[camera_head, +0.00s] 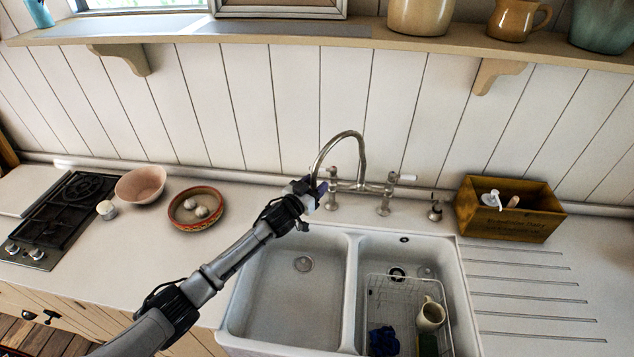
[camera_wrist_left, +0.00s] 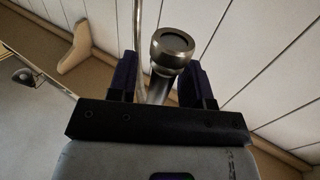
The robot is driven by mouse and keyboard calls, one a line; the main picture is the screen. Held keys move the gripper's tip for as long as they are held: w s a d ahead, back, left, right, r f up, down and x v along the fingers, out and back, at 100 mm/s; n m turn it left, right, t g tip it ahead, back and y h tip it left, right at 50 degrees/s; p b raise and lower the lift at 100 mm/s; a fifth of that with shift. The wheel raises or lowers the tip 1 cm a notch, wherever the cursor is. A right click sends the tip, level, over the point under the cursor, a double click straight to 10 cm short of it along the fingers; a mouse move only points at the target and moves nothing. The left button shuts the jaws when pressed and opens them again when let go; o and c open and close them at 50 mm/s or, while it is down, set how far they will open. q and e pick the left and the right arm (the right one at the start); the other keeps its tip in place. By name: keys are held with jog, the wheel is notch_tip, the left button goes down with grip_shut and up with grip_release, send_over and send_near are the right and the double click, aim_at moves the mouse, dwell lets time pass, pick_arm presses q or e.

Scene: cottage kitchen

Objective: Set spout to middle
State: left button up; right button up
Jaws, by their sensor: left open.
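The spout (camera_head: 345,135) is a tall curved metal pipe rising from the bridge faucet behind the double sink (camera_head: 350,290). It arches to the left, so its outlet end is on the left basin's side. My left gripper (camera_head: 311,186) is at the outlet end of the spout. In the left wrist view, the spout's round nozzle (camera_wrist_left: 173,45) shows between and just beyond the two dark fingers of my left gripper (camera_wrist_left: 160,82). The fingers are apart, and I cannot tell whether either touches the pipe. My right gripper is not in view.
A faucet handle (camera_head: 384,205) stands right of the spout's base. A wire rack (camera_head: 390,300) with a jug (camera_head: 431,315) sits in the right basin. A wooden box (camera_head: 508,210) is at the right, bowls (camera_head: 141,184) at the left. A shelf (camera_head: 400,40) runs above.

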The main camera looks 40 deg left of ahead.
pick_arm(q)
jog(key=shift+w, duration=0.55)
jog(key=shift+c, duration=0.4)
grip_shut()
